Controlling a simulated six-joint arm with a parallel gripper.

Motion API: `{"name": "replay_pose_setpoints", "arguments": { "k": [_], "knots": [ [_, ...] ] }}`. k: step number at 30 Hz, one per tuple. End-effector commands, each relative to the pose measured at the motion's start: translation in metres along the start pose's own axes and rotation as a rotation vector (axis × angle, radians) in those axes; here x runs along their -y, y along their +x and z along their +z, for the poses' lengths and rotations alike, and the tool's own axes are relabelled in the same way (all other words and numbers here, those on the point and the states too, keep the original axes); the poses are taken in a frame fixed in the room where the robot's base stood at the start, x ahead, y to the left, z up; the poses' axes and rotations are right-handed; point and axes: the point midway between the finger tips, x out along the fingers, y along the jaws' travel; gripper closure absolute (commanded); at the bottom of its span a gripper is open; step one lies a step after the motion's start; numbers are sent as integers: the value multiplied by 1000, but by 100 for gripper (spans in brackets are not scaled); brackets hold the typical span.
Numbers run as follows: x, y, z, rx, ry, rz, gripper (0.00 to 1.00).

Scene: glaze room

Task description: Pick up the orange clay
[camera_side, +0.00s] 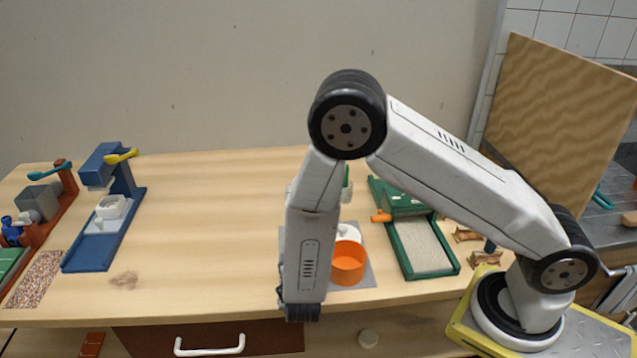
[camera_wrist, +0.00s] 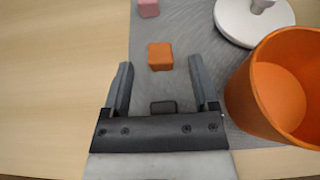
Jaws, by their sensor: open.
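The orange clay (camera_wrist: 160,57) is a small orange block on a grey mat (camera_wrist: 185,20) in the wrist view. My gripper (camera_wrist: 161,73) is open and empty, its two fingers apart to the left and right. The clay shows in line with the gap between the fingertips; how far below them it lies, I cannot tell. In the side view my forearm hides the clay, and the fingers are not visible.
An orange cup (camera_wrist: 236,95) stands close right of the right finger; it also shows in the side view (camera_side: 348,265). A white disc with a stem (camera_wrist: 235,22) and a pink block (camera_wrist: 148,8) lie beyond. A green tray (camera_side: 452,262) and blue stand (camera_side: 90,252) flank the mat.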

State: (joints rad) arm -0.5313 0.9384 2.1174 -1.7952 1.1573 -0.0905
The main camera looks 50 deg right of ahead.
Motion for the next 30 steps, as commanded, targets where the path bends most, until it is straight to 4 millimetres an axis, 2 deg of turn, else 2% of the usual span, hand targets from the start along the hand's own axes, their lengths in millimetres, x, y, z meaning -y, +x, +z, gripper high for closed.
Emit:
{"name": "replay_pose_setpoints", "arguments": {
  "k": [3,8,24,26,30],
  "knots": [
    [1,14,0,0,1,-3,24],
    [0,25,0,0,0,-2,24],
    [0,27,0,0,0,0,24],
    [0,27,0,0,0,0,39],
    [0,26,0,0,0,0,84]
  ]
}}
